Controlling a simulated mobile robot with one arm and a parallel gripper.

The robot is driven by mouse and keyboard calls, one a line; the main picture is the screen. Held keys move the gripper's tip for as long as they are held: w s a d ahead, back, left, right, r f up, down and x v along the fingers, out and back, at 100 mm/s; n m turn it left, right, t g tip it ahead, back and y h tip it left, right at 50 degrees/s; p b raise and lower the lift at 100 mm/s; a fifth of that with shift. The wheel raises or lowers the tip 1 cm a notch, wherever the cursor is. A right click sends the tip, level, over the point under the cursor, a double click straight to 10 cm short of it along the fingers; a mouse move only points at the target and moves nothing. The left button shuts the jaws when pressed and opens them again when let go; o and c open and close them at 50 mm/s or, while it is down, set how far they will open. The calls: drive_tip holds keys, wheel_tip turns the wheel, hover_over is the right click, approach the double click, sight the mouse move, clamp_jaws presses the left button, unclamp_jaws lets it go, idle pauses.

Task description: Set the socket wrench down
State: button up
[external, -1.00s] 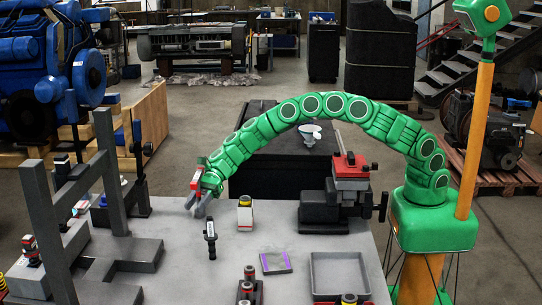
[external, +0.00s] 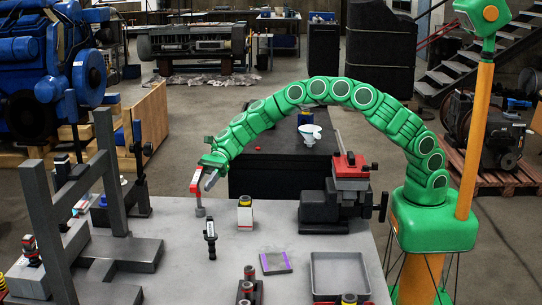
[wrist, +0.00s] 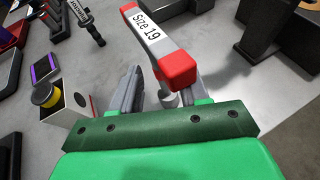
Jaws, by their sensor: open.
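The socket wrench (external: 196,187) is grey with red ends and stands near the back edge of the grey table, left of centre. In the wrist view its "Size 19" label (wrist: 145,34) faces up, and its socket end (wrist: 169,99) points down. My gripper (external: 211,180) is open beside the wrench's upper part, just to its right in the external view. In the wrist view the fingers of my gripper (wrist: 166,72) are spread on either side of the wrench's near red end and lower part. The view does not show whether the fingers touch it.
A yellow-topped white container (external: 245,214) is to the right. A red-and-black vise (external: 340,198), a purple-edged pad (external: 276,262) and a grey tray (external: 340,257) are further right. A dark frame (external: 120,248) stands left.

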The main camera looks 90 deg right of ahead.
sight(202, 173)
drive_tip(key=shift+r, duration=1.7)
drive_tip(key=shift+s+a+r, duration=0.1)
drive_tip(key=shift+s+r, duration=0.05)
drive_tip(key=s+a+r+n+g+h, duration=0.15)
drive_tip(key=s+r+n, duration=0.25)
drive_tip(key=s, duration=0.4)
drive_tip(key=s+a+r+n+g+h, duration=0.15)
drive_tip(key=s+r+n, duration=0.3)
drive_tip(key=s, duration=0.45)
drive_tip(key=s+a+r+n+g, duration=0.2)
drive_tip(key=s+r+n, duration=0.25)
drive_tip(key=s, duration=0.35)
drive_tip(key=s+d+f+n+h, duration=0.2)
drive_tip(key=s+d, duration=0.4)
drive_tip(key=s, duration=0.6)
drive_tip(key=s+d+f+n+g+h, duration=0.1)
drive_tip(key=s+d+n+h, duration=0.3)
drive_tip(key=s, duration=0.9)
drive_tip(key=s+d+f+n+g+h, duration=0.1)
drive_tip(key=s+d+f+n+h, duration=0.2)
drive_tip(key=s+d, duration=0.7)
drive_tip(key=s, duration=0.2)
drive_tip(key=shift+s+d+f+n+h, duration=0.2)
drive_tip(key=shift+s+f+n+h, duration=0.05)
drive_tip(key=shift+s+n+h, duration=0.05)
